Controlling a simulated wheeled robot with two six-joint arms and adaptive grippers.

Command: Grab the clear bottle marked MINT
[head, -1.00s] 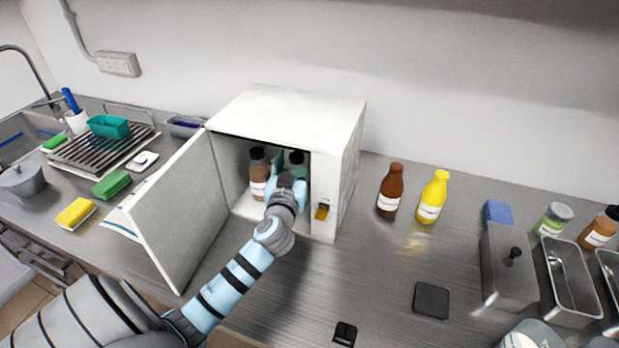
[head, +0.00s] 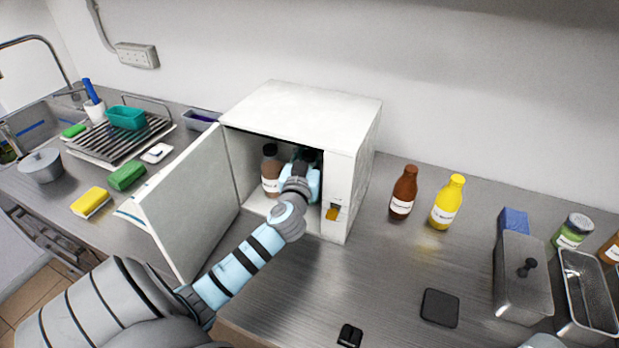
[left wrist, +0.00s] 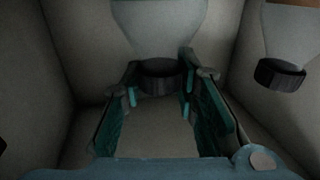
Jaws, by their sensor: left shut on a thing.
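My left gripper (head: 304,168) reaches into the open white box-shaped freezer (head: 360,135). In the left wrist view its two teal-padded fingers (left wrist: 160,97) are shut on a pale bottle (left wrist: 158,22) around its dark cap (left wrist: 160,75). In the head view the gripper hides most of this bottle, and its label cannot be read. A brown-filled bottle with a dark cap (head: 270,172) stands to its left in the freezer. A second bottle with a dark cap also shows in the left wrist view (left wrist: 280,72), apart from the fingers. My right gripper is not in view.
The freezer door (head: 190,200) stands open on the left. A brown bottle (head: 403,194) and a yellow bottle (head: 447,202) stand on the steel counter to the right. A dish rack (head: 120,140) and sponges are at the left. The counter before the freezer is mostly clear.

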